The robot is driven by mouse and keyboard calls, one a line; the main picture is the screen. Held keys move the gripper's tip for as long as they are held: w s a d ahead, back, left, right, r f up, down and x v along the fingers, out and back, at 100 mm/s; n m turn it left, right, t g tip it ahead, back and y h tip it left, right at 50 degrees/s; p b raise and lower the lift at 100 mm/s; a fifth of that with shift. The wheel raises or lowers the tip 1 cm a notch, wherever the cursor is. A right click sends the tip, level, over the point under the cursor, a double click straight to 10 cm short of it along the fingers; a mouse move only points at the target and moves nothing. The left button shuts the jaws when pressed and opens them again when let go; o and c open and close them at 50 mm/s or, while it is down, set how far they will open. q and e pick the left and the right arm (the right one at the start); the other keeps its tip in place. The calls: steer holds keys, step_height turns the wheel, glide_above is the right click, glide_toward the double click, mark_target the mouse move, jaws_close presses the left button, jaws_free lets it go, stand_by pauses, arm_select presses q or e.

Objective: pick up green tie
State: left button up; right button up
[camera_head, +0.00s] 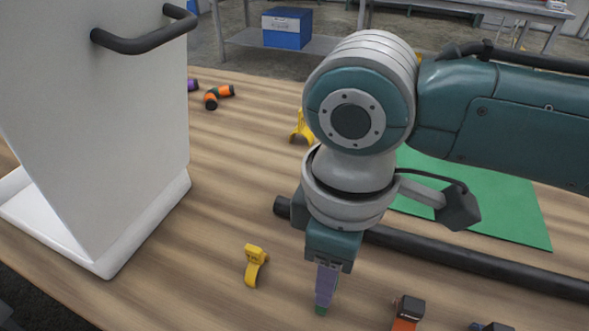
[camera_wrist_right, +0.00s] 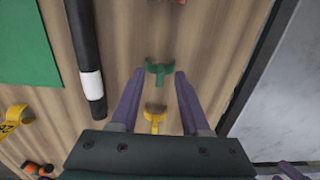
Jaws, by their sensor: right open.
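The green tie (camera_wrist_right: 160,70) lies on the wooden table in the right wrist view, with its curved part spanning the gap just past my fingertips. In the head view only a small bit of green (camera_head: 320,310) shows at the finger ends; the rest is hidden. My right gripper (camera_head: 324,297) points down over the table. In the wrist view its two purple fingers (camera_wrist_right: 160,78) are apart with nothing gripped between them. Whether they touch the tie I cannot tell. My left gripper is not in view.
A yellow tie (camera_head: 254,265) lies left of the gripper, an orange one (camera_head: 407,312) to its right. A black hose (camera_head: 470,257) crosses behind, before a green mat (camera_head: 510,205). A white box with a handle (camera_head: 95,110) stands at left. Another yellow tie (camera_head: 301,128) lies farther back.

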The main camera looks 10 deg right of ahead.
steer(key=shift+c, duration=0.2)
jaws_close()
stand_by(0.4)
steer(key=shift+r, duration=0.1)
step_height(320, 180, up, 20)
steer(key=p, duration=0.5)
